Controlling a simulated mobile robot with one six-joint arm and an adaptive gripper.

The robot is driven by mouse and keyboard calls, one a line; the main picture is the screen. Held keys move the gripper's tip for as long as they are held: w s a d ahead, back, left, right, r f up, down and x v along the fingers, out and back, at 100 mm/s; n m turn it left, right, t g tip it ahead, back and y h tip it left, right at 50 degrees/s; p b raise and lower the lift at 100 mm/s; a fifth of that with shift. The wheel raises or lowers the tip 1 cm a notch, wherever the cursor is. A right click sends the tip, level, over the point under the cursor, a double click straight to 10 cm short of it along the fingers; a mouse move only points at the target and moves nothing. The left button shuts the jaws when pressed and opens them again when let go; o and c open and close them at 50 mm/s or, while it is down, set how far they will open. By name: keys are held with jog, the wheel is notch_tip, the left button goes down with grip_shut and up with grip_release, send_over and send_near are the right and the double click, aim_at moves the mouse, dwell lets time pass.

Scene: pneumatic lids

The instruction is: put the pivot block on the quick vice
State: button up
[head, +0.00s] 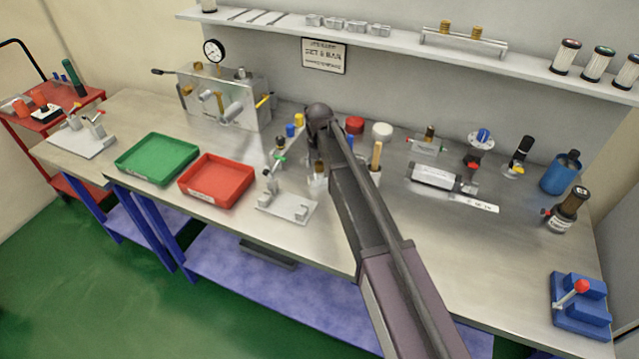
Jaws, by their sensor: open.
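The quick vice appears to be the blue vice (580,306) with a red-knobbed lever at the bench's front right corner; nothing rests on it. I cannot say for certain which part is the pivot block. My gripper (316,165) is over the middle of the bench, far left of the blue vice, pointing down below the dark wrist. It is open, small in view and partly hidden by my arm. A small light metal part (317,184) shows just under it; whether they touch cannot be told.
A clamp fixture (287,205), a red tray (217,181) and a green tray (157,158) lie to the left. The bench front between my arm and the vice is clear.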

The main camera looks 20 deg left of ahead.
jog(key=shift+f+b, duration=0.35)
jog(key=shift+f, duration=0.25)
grip_shut()
dwell(0.3)
